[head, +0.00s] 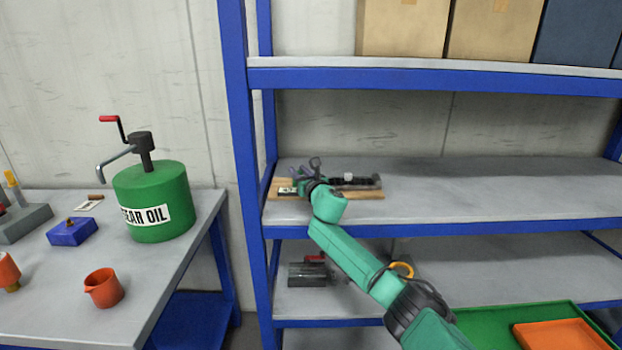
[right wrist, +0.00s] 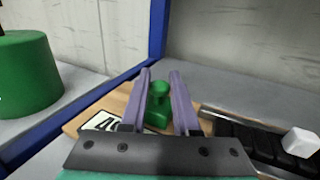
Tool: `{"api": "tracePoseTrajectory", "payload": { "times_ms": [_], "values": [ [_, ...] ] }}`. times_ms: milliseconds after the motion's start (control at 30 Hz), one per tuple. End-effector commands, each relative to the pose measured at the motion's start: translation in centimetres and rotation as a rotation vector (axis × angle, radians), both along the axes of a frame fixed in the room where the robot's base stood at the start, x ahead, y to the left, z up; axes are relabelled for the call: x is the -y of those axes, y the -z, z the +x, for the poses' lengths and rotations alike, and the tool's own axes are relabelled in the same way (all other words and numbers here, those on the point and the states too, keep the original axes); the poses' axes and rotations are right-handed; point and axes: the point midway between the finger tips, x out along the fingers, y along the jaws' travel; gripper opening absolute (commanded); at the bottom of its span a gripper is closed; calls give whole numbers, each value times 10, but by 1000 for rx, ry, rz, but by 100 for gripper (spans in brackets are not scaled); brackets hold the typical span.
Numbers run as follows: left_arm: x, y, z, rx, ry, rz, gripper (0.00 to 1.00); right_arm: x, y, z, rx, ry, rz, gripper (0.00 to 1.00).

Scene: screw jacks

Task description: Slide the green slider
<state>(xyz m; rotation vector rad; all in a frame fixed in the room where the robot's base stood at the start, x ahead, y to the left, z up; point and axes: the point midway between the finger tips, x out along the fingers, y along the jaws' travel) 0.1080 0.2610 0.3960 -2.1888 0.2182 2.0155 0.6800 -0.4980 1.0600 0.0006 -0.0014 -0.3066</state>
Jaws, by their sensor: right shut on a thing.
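The green slider (right wrist: 159,106) shows in the right wrist view, with a round knob on top, at the label end of a wooden board (right wrist: 88,116). My right gripper (right wrist: 160,76) is shut on the slider, one purple finger on each side of it. In the head view the board (head: 372,195) lies on the middle shelf, and my right gripper (head: 302,172) is at its left end, hiding the slider. A dark track with a white block (right wrist: 299,142) runs along the board to the right. My left gripper is not in view.
The shelf (head: 480,190) right of the board is clear. A blue post (head: 240,150) stands close to the left. A green oil can (head: 152,195) stands on the left table. Boxes (head: 402,28) fill the shelf above; a grey device (head: 310,274) sits below.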

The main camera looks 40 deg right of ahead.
Motion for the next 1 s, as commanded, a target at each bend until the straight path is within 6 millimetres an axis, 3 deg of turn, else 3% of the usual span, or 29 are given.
{"api": "tracePoseTrajectory", "payload": {
  "times_ms": [300, 333, 400, 767, 1000],
  "values": [
    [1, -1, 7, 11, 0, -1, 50, -4, 1, 2, -2, -4, 2, 0],
    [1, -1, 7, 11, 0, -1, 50, -4, 1, 2, -2, -4, 2, 40],
    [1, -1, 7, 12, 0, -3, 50, -4, 1, 2, -1, -3, 1, 59],
    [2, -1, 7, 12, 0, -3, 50, -3, 1, -1, -2, 0, 0, 59],
    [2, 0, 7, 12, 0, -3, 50, -11, 2, -26, -5, -2, -5, 59]
  ]
}}
